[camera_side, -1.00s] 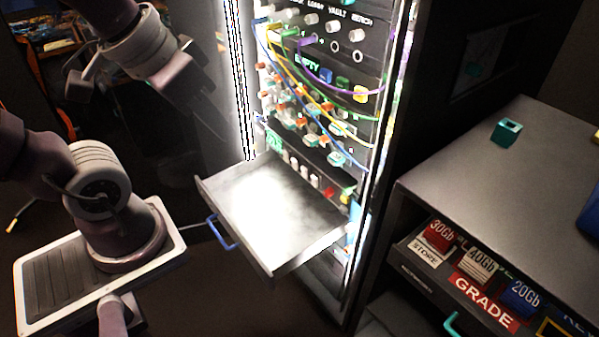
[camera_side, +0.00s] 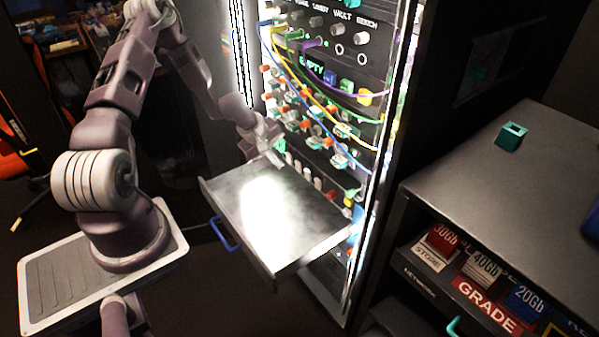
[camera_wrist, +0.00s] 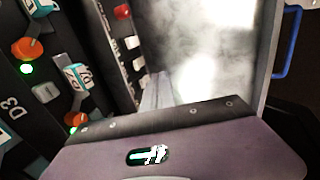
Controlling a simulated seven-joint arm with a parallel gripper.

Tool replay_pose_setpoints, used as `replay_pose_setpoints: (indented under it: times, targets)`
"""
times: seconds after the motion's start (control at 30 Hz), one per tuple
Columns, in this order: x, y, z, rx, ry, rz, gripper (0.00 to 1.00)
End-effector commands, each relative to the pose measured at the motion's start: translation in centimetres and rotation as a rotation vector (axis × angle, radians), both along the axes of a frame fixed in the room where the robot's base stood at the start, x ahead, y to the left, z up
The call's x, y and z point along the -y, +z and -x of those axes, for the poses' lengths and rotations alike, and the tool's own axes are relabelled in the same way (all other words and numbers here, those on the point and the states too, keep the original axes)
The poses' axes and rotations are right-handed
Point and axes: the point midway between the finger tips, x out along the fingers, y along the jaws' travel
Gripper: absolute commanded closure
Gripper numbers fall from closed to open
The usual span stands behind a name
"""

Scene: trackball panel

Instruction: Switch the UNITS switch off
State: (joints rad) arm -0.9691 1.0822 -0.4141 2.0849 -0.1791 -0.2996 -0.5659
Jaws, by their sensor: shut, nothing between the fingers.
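No UNITS label is readable, so I cannot tell which control is the UNITS switch. A narrow dark panel strip above the drawer carries a row of small white switches (camera_side: 306,173). In the wrist view this strip shows a red control (camera_wrist: 122,12) and white switches (camera_wrist: 131,42). My gripper (camera_side: 277,158) is at the left end of that strip, just above the open drawer. In the wrist view its shut fingers (camera_wrist: 156,92) point toward the strip's lower end, with nothing held. Whether they touch a switch is hidden.
The open drawer (camera_side: 216,204) with a blue handle (camera_side: 224,234) juts out below my gripper. Rows of orange knobs and teal-tagged modules (camera_wrist: 75,77) sit close beside it. Coloured cables (camera_side: 309,88) hang across the rack above. A grey cabinet (camera_side: 460,165) stands at the right.

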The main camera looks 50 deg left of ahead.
Motion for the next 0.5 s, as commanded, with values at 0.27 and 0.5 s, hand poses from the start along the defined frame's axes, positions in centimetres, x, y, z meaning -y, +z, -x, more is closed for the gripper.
replay_pose_setpoints:
  times: [0.27, 0.5]
  targets:
    - [0.0, -0.2, 0.0, 0.000, 0.005, 0.003, 1.00]
    - [0.1, -2.5, -1.0, -0.001, 0.004, 0.004, 1.00]
